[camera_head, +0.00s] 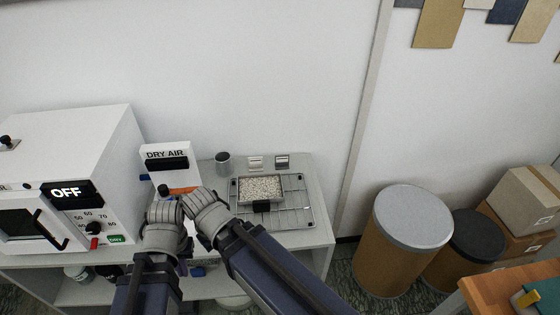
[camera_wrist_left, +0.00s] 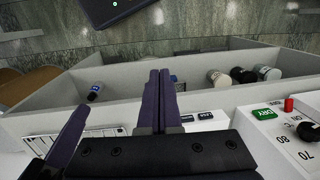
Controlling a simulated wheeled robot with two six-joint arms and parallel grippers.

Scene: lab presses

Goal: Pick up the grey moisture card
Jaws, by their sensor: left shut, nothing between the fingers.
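I cannot tell for sure which is the moisture card. My left gripper (camera_head: 164,212) is in front of the dry air unit, left of both cards and apart from them. In the left wrist view its two dark fingers (camera_wrist_left: 159,100) lie side by side, shut and empty. My right gripper (camera_head: 206,207) is close beside the left one, and its fingertips are hidden.
The dry air unit (camera_head: 165,154) and a white oven (camera_head: 75,185) marked OFF stand at the left. Drums (camera_head: 408,240) stand right of the bench.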

